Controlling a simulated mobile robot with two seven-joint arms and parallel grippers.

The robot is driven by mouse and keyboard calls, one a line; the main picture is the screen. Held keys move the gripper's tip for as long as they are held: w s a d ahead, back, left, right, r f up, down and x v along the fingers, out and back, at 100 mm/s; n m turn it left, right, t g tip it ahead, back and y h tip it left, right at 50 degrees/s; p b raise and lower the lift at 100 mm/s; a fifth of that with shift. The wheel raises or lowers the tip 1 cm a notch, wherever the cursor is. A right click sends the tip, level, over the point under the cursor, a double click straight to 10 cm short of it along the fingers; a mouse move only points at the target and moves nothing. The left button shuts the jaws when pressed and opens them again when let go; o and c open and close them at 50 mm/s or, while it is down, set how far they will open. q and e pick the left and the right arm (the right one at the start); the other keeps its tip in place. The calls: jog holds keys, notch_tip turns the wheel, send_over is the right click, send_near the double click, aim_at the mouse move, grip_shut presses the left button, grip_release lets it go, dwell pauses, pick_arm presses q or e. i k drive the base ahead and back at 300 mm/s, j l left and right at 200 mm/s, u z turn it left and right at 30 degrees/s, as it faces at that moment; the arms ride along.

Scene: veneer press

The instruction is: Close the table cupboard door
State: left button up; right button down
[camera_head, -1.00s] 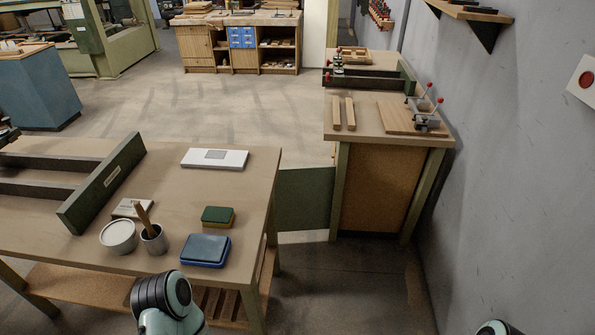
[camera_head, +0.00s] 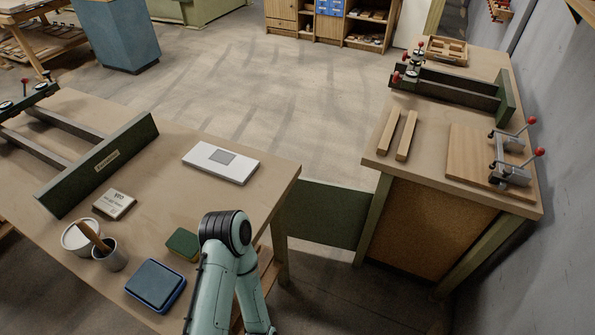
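A dark green panel (camera_head: 325,212), which looks like the cupboard door, stands out to the left from the left leg of the right-hand table (camera_head: 440,120). It looks swung open. Its left end is hidden behind the near table's corner. The cupboard's brown side panel (camera_head: 428,222) shows under the right-hand tabletop. The cupboard's opening and the door's handle cannot be seen. One of my arms reaches up at the bottom middle, over the near table's right edge. Neither gripper is in view.
A grey wall (camera_head: 555,90) bounds the right. Open floor (camera_head: 250,75) lies beyond the tables.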

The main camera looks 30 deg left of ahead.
aim_at(333, 214)
jog(key=i+u, duration=0.25)
jog(key=u, duration=0.25)
jog(key=i+l+u, duration=0.1)
jog(key=i+u, duration=0.15)
jog(key=u, duration=0.25)
jog(key=i+l+u, duration=0.15)
jog(key=u, duration=0.35)
jog(key=i+l+u, duration=0.25)
jog(key=u, duration=0.25)
jog(key=i+l+u, duration=0.1)
jog(key=l+u, duration=0.4)
jog(key=i+l+u, duration=0.15)
jog(key=l+u, duration=0.15)
